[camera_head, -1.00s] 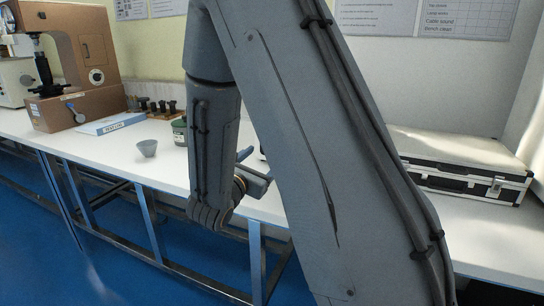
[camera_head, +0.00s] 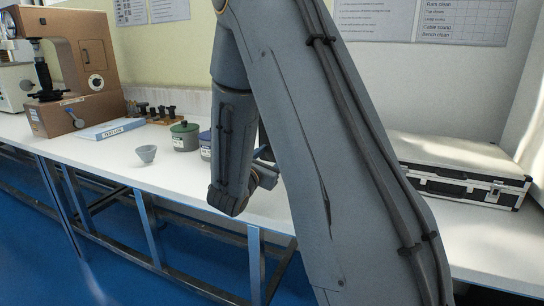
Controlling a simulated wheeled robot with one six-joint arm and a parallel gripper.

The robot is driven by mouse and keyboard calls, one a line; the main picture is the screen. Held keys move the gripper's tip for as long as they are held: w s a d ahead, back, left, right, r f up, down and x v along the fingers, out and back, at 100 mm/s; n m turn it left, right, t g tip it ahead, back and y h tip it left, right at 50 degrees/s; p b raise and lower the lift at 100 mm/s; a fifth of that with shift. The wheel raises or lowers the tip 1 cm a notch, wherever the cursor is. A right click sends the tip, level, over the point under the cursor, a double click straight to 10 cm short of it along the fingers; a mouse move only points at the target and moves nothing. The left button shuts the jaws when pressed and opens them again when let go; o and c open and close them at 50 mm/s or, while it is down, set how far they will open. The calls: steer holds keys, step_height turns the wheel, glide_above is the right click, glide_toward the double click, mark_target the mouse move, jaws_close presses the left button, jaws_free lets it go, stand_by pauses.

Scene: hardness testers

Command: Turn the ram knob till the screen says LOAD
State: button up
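A brown hardness tester (camera_head: 85,60) stands on the bench at the left. It has a dark vertical spindle (camera_head: 43,75), a round white-faced part (camera_head: 96,82) on its side and a small lever (camera_head: 74,118) low on its base. I cannot tell whether any of these is the ram knob. No lit screen and no word LOAD can be seen. My arm fills the middle of the view and hides part of the bench behind it. A small part of my wrist shows beside the lower link, but the gripper fingers cannot be made out.
A white bench (camera_head: 110,155) runs across the view. A light tester (camera_head: 14,85) stands at far left.

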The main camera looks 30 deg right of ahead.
steer(key=c, duration=0.4)
steer(key=shift+o, duration=0.2)
steer(key=m+b, duration=0.5)
steer(key=shift+f+m, duration=0.1)
steer(key=shift+m, duration=0.3)
steer(key=m+b, duration=0.5)
steer(key=b, duration=0.2)
steer(key=shift+w+f, duration=0.1)
steer(key=m+b, duration=0.6)
steer(key=b, duration=0.4)
steer(key=shift+b, duration=0.35)
steer(key=m+b, duration=0.4)
steer(key=b, duration=0.4)
steer(key=shift+m+b, duration=0.5)
steer(key=shift+b, duration=0.4)
steer(key=shift+r+m+b, duration=0.2)
steer(key=shift+m+b, duration=0.1)
steer(key=shift+b, duration=0.2)
